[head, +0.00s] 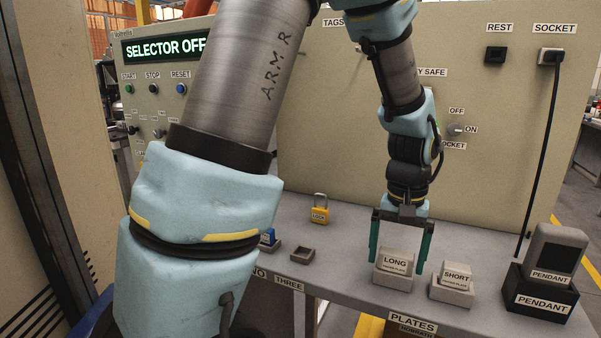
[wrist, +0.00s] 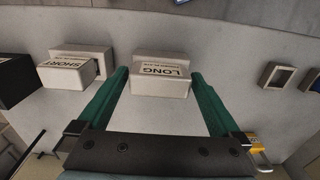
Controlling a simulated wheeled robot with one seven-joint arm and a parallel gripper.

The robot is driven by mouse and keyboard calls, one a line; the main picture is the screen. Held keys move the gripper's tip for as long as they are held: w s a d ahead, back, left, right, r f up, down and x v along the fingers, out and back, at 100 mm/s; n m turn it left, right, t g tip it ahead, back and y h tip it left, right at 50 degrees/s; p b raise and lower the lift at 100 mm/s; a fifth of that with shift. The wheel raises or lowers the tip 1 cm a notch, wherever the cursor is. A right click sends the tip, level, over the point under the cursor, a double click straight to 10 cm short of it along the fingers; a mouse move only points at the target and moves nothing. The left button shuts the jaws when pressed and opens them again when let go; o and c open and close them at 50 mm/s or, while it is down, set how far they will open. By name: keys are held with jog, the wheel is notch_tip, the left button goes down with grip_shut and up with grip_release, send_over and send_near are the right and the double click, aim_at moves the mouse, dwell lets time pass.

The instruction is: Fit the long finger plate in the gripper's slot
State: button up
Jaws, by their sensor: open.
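The long finger plate (head: 395,263) is a pale block labelled LONG, standing in its holder (head: 393,281) on the grey bench. It also shows in the wrist view (wrist: 160,82), label upside down. My gripper (head: 400,255) points down with its two green fingers apart, one on each side of the long plate. In the wrist view my gripper (wrist: 158,85) is open and the plate lies between the fingertips, with gaps on both sides. Nothing is held. The gripper's slot cannot be made out.
The short finger plate (head: 456,272) sits in its holder just right of the long one. A pendant (head: 552,260) stands in a black dock farther right. A yellow padlock (head: 320,209) and an empty small tray (head: 303,254) are to the left. A panel wall (head: 330,130) rises behind the bench.

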aim_at(397, 253)
grip_shut()
dwell(0.7)
jog(key=shift+r, duration=0.15)
jog(key=shift+r+p, duration=2.75)
jog(key=shift+r, duration=0.15)
